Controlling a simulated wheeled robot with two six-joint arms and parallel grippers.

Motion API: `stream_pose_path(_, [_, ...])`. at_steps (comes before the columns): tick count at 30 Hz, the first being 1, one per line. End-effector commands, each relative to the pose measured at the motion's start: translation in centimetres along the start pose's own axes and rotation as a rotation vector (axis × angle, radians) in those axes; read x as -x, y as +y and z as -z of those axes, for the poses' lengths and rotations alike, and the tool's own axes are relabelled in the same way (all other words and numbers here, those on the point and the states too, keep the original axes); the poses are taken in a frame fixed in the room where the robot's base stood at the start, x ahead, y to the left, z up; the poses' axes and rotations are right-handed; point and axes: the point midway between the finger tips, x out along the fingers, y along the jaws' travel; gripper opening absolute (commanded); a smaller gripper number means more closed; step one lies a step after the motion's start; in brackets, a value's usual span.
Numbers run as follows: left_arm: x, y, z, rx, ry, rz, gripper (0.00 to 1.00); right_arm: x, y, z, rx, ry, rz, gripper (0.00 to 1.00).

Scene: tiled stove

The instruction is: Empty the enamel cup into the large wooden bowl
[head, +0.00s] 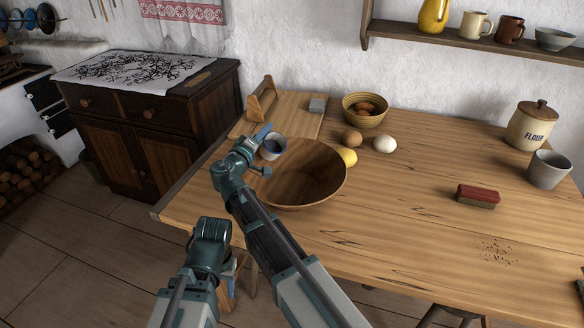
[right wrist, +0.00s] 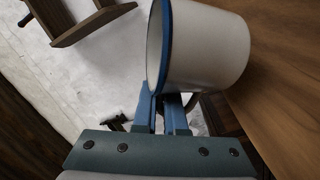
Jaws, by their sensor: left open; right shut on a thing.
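The white enamel cup (head: 272,148) with a blue rim is at the left back rim of the large wooden bowl (head: 308,180) in the head view. My right gripper (head: 262,134) is shut on the cup, on its handle side. The cup (right wrist: 205,48) fills the upper middle of the right wrist view, its rim facing left there. I cannot tell its exact tilt or see its contents clearly. The inside of the bowl looks bare where it shows; my right arm hides part of its left side. My left gripper (head: 230,284) is open, low beside the table's front left edge.
A wooden caddy (head: 262,98) and a board are behind the cup. A brush (head: 478,196), flour jar (head: 532,126) and grey cup (head: 548,169) are farther right.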

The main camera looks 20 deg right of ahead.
Motion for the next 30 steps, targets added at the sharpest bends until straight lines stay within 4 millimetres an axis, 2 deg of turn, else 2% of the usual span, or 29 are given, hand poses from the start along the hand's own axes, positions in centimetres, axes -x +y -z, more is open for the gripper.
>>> stream_pose_path(14, [-0.8,0.1,0.1,0.0,0.0,0.0,0.5,0.3,0.2,-0.8,-0.061,0.011,-0.024,0.0])
stream_pose_path(30, [-0.8,0.1,0.1,0.0,0.0,0.0,0.5,0.5,1.0,-1.0,-0.129,0.023,-0.051,0.0])
